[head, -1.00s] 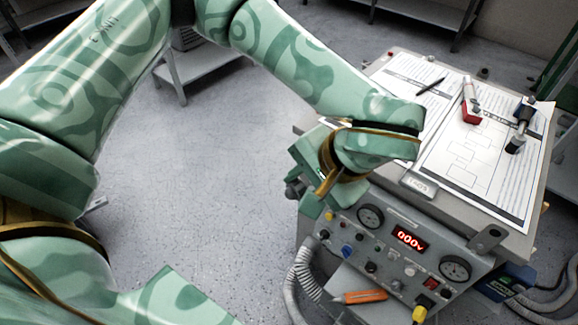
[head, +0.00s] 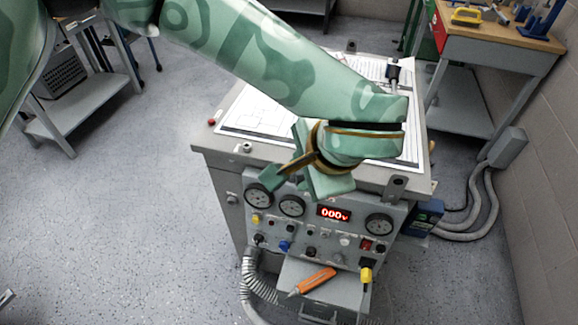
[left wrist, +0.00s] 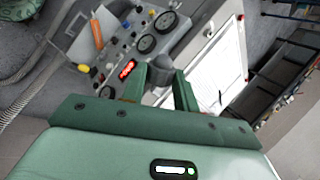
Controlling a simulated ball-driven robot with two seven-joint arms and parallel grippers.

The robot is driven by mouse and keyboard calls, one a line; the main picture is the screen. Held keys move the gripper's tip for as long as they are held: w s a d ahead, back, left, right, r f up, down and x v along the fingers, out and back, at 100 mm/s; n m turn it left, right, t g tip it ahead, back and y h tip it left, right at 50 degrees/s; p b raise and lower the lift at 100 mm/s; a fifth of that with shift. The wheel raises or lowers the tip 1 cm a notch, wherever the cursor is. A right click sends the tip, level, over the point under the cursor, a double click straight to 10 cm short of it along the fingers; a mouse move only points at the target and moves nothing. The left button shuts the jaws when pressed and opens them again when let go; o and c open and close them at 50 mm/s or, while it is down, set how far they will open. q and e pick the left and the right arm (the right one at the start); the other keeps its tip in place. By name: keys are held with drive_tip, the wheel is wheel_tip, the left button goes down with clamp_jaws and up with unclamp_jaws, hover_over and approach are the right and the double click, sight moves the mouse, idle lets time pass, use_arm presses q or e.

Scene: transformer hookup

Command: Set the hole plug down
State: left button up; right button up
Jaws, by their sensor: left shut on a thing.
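My left gripper (head: 318,184) is over the front edge of the grey test cart, just above its control panel (head: 322,233). In the left wrist view its two green fingers (left wrist: 159,80) are shut on a small grey piece (left wrist: 158,88), which seems to be the hole plug. Only part of it shows between the fingers, and the head view hides it. I cannot tell whether it touches the cart. My right gripper is not in view.
Paper sheets (head: 262,118) cover much of the cart top, with a dark tool (head: 392,73) at the back. An orange-handled tool (head: 316,281) lies on the lower front shelf. A workbench (head: 490,38) stands at right.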

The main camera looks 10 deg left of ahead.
use_arm(q)
drive_tip(key=s+a+r+n+g+y, duration=0.25)
drive_tip(key=s+a+r+n, duration=0.25)
drive_tip(key=a+r+n, duration=0.3)
drive_tip(key=w+d+n+g, duration=0.3)
drive_tip(key=w+d, duration=0.4)
drive_tip(key=d, duration=0.3)
drive_tip(key=s+a+f+m+t+h, duration=0.1)
drive_tip(key=f+m+t, duration=0.1)
drive_tip(key=m, duration=0.3)
drive_tip(key=a+f+m+t+h, duration=0.2)
drive_tip(key=f+m, duration=0.1)
drive_tip(key=m, duration=0.2)
drive_tip(key=s+a+f+m+t+h, duration=0.1)
drive_tip(key=f+m+t, duration=0.1)
drive_tip(key=m, duration=0.3)
drive_tip(key=shift+s+a+f+t, duration=0.25)
drive_tip(key=shift+s+a+f, duration=0.05)
drive_tip(key=shift+f, duration=0.1)
drive_tip(key=s+a+f+n+g+y, duration=0.1)
drive_tip(key=s+a+f+n+g, duration=0.1)
drive_tip(key=a+n, duration=0.5)
drive_tip(key=s+a+f+n+g+y, duration=0.2)
drive_tip(key=s+a+f+n+g, duration=0.1)
drive_tip(key=a+n, duration=0.5)
drive_tip(key=shift+s+a+f+n+g, duration=0.2)
drive_tip(key=shift+s+n+g, duration=0.4)
drive_tip(key=shift+s+g, duration=0.25)
drive_tip(key=shift+r+y, duration=0.15)
drive_tip(key=shift+y, duration=0.1)
